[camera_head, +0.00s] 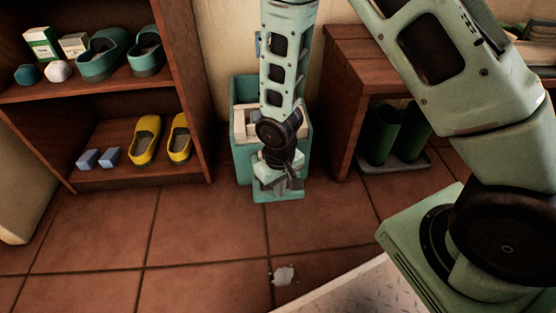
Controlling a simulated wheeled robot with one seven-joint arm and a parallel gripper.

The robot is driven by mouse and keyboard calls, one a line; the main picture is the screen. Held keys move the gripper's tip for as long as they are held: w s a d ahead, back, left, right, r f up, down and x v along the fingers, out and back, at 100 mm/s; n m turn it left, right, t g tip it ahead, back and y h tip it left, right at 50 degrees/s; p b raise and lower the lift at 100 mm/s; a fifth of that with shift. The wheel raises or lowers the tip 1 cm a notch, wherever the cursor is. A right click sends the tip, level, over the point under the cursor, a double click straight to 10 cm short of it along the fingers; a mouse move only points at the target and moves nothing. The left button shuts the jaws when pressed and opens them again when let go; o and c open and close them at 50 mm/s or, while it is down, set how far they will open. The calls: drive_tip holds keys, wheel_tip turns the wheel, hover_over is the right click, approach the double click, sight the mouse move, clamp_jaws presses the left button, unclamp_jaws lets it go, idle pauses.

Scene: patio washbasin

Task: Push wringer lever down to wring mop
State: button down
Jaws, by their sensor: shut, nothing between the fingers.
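A teal bucket-like container (240,163) stands on the floor against the wall, between the shelf and the wooden bench. A pale, light-coloured part (240,122) shows inside its top; it may be the wringer. My arm hangs down in front of the container and hides much of it. My gripper (287,188) is at the container's front, pointing down, and looks shut and empty. I cannot tell whether it touches the container. I cannot make out the wringer lever or the mop head. A small blue piece (258,44) shows behind my arm, above the container; I cannot tell what it is.
A wooden shelf (110,92) at left holds teal clogs (103,54), yellow shoes (145,140) and small boxes. Dark green boots (381,138) stand on a tray under the wooden bench (345,90) at right. A whitish patch (284,275) lies on the open tiled floor.

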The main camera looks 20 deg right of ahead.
sight(279, 200)
drive_tip(key=shift+f, duration=0.15)
drive_tip(key=shift+s+f+b, duration=0.15)
drive_tip(key=shift+f+b, duration=0.4)
drive_tip(key=shift+f, duration=0.4)
drive_tip(key=shift+a+f+b, duration=0.1)
drive_tip(key=shift+f+b, duration=0.35)
drive_tip(key=shift+f, duration=0.6)
idle(0.8)
wheel_tip(279, 200, up, 8)
drive_tip(key=p, duration=0.8)
idle(0.8)
